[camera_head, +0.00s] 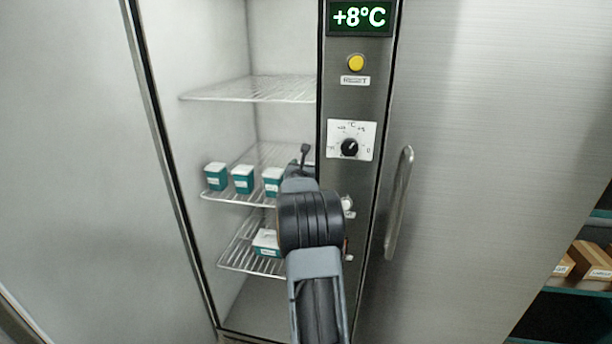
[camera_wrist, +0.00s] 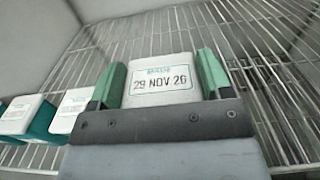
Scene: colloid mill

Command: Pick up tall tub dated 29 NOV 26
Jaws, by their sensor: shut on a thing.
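The tub dated 29 NOV 26 (camera_wrist: 158,84) has a white top with the date printed in a frame, seen in the wrist view. My gripper (camera_wrist: 160,78) is shut on it, with one green fingertip on each side. The tub is over a wire shelf; I cannot tell whether it touches the shelf. In the head view my arm reaches into the fridge at the middle shelf, and a teal tub (camera_head: 272,182) with a white top shows just left of my arm. I cannot tell whether that is the held tub.
Two more teal tubs (camera_head: 215,176) (camera_head: 243,180) stand on the middle wire shelf (camera_head: 230,199), left of my gripper. A low white-topped tub (camera_head: 266,242) lies on the lower shelf. The upper shelf (camera_head: 250,90) is empty. The control panel (camera_head: 351,140) stands right of the opening.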

